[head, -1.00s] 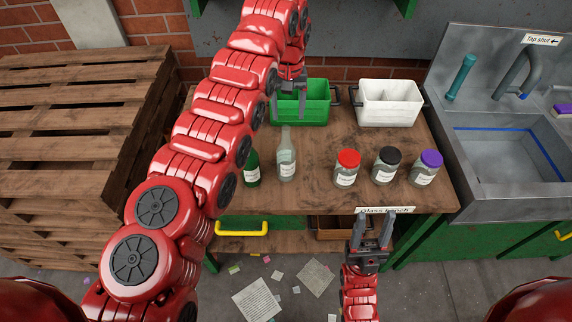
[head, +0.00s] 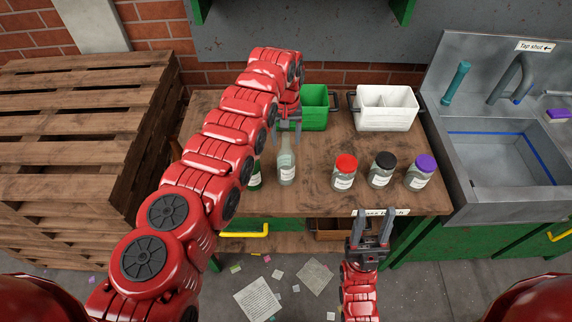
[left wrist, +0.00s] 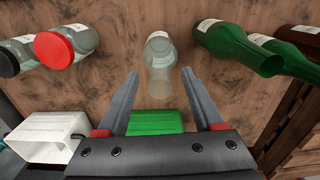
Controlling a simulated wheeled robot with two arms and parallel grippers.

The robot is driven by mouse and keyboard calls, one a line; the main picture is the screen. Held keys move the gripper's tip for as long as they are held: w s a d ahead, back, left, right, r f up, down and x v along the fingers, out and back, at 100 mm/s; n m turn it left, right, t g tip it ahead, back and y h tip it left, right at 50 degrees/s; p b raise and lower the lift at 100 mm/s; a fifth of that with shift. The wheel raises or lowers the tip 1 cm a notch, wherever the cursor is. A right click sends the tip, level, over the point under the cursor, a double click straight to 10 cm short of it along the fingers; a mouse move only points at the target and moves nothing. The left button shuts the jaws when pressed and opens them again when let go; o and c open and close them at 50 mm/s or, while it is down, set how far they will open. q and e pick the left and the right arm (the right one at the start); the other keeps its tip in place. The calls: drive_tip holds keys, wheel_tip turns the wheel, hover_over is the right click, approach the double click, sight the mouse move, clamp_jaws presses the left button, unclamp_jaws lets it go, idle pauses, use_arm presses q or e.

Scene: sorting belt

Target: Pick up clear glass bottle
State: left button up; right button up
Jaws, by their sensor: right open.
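The clear glass bottle (head: 286,167) stands upright on the bench, with a white label. My left gripper (head: 288,137) is open and empty just above and behind its neck. In the left wrist view the clear bottle (left wrist: 160,68) lies ahead between the two open fingers (left wrist: 160,74), and I see no contact. My right gripper (head: 372,226) is open and empty at the bench's front edge, well away from the bottle.
A green bottle (head: 255,176) stands close left, partly behind my left arm; two green bottles show in the left wrist view (left wrist: 240,48). Jars with red (head: 346,162), black (head: 385,160) and purple (head: 426,163) lids stand right. Green (head: 314,108) and white (head: 386,120) bins are behind.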

use_arm(q)
clamp_jaws()
drive_tip(key=shift+r, duration=0.1)
idle(1.1)
